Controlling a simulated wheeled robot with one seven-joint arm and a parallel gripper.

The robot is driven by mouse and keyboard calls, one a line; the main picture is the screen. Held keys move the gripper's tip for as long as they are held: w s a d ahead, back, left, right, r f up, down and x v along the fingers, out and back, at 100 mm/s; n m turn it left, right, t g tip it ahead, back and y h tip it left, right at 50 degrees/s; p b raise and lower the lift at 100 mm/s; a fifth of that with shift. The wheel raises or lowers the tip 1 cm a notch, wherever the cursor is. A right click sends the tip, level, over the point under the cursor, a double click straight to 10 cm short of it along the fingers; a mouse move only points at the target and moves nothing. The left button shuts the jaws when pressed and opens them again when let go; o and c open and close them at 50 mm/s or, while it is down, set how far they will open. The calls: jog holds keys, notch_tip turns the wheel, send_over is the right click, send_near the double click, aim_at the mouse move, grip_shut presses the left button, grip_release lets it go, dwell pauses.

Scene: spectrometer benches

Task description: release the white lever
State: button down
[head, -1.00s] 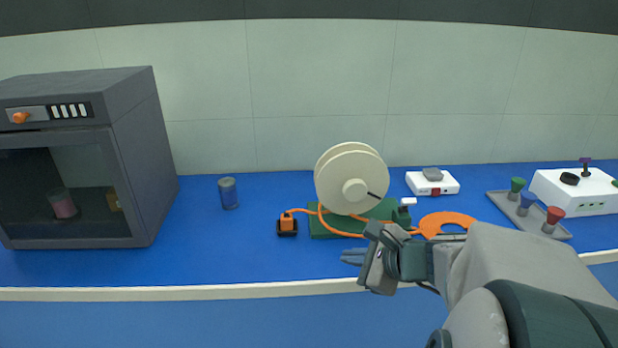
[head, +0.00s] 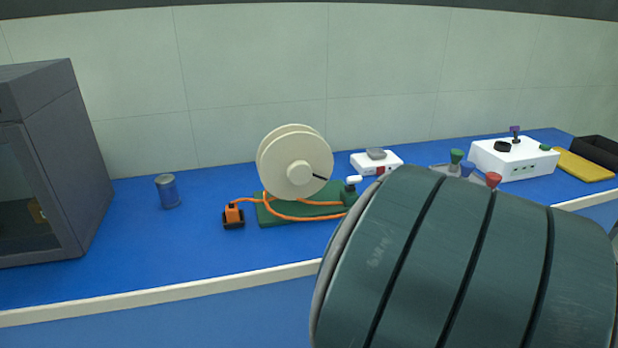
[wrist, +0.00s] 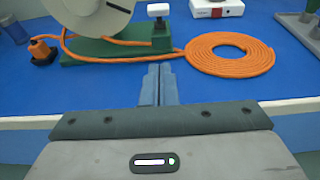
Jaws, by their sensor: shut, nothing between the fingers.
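The white lever (head: 353,180) sits on top of a dark green block at the right end of the green base (head: 268,216). It also shows in the wrist view (wrist: 158,10), upright on the block. The cream reel (head: 295,163) stands on the same base, left of the lever. My gripper (wrist: 159,70) is shut and empty. In the wrist view its fingertips are in front of the base, below the lever and apart from it in the picture. In the head view my arm hides the gripper.
An orange cord runs from an orange plug (head: 233,216) past the reel to a coil (wrist: 230,54) right of the lever. A blue can (head: 168,191) and dark oven (head: 50,160) are left. A white box (head: 378,163) and white console (head: 512,158) are right.

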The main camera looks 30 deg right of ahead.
jog(key=shift+p+x, duration=0.8)
jog(key=shift+x, duration=0.4)
jog(key=shift+w+r+p, duration=0.15)
jog(key=shift+w+p, duration=0.1)
jog(key=shift+p, duration=0.3)
jog(key=p+x, duration=0.2)
jog(key=p, duration=0.1)
jog(key=x, duration=0.5)
jog(key=shift+f, duration=0.3)
jog(key=shift+w+d+r+p, duration=0.15)
jog(key=shift+w+r, duration=0.25)
jog(key=shift+w, duration=0.1)
jog(key=shift+w+d+r+p, duration=0.1)
jog(key=shift+w+r+p, duration=0.05)
jog(key=shift+w+r, duration=0.3)
jog(key=shift+w+d+r, duration=0.1)
jog(key=shift+w+r, duration=0.1)
jog(key=shift+w, duration=0.45)
